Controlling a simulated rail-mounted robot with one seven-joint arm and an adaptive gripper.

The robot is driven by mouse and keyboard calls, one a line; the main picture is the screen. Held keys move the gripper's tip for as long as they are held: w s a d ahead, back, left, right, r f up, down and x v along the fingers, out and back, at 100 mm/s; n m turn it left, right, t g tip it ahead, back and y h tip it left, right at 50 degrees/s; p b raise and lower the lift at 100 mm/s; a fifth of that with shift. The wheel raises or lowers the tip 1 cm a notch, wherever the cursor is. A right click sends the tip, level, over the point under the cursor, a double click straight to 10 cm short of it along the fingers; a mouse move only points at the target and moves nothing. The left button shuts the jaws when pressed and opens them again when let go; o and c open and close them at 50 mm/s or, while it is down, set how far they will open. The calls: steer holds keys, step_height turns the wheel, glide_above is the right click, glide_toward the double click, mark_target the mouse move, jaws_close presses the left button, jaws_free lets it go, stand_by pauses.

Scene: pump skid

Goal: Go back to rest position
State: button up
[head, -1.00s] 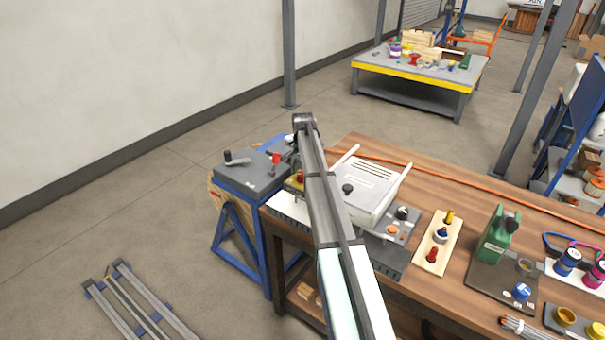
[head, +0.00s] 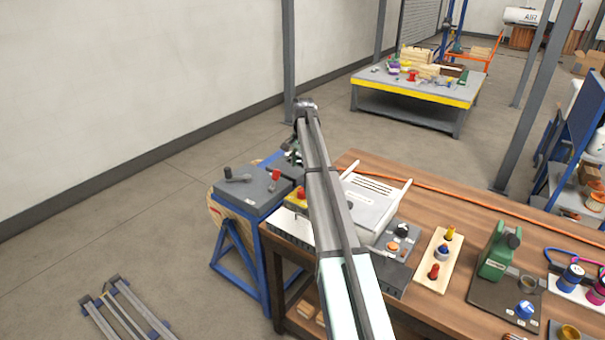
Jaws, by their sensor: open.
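My arm (head: 335,215) rises from the bottom centre of the head view to a dark joint (head: 306,106) at its top. It passes in front of the left end of the wooden workbench (head: 455,195). My gripper cannot be made out; any part beyond the top joint is hidden behind the arm or not distinguishable. I see nothing carried.
A blue-legged stand (head: 245,195) with a grey top stands left of the bench. A white-lidded case (head: 370,205), a block with coloured knobs (head: 438,255) and a green device (head: 495,255) are on the bench. The floor (head: 120,240) at left is mostly clear.

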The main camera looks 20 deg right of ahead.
steer(key=shift+r, duration=0.3)
